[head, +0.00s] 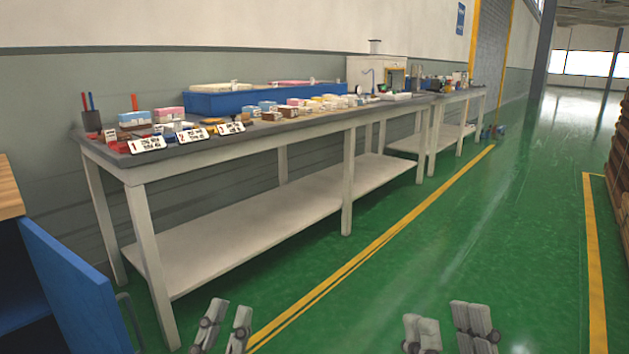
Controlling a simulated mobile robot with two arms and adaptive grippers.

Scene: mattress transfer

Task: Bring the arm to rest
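My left gripper (231,310) shows at the bottom edge, left of centre, with a gap between its two grey fingers. My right gripper (446,314) shows at the bottom edge, right of centre, with its fingers apart. Nothing shows between the fingers of either one. Both are in front of the long workbench (240,226), seen against the green floor and apart from the bench. The arm links behind the grippers are out of view.
The bench top holds number cards (146,144), small boxes and a long blue bin (235,102). A blue panel (75,290) stands at the lower left. Stacked brown goods (621,150) stand at the right edge. The green floor (470,220) between is clear.

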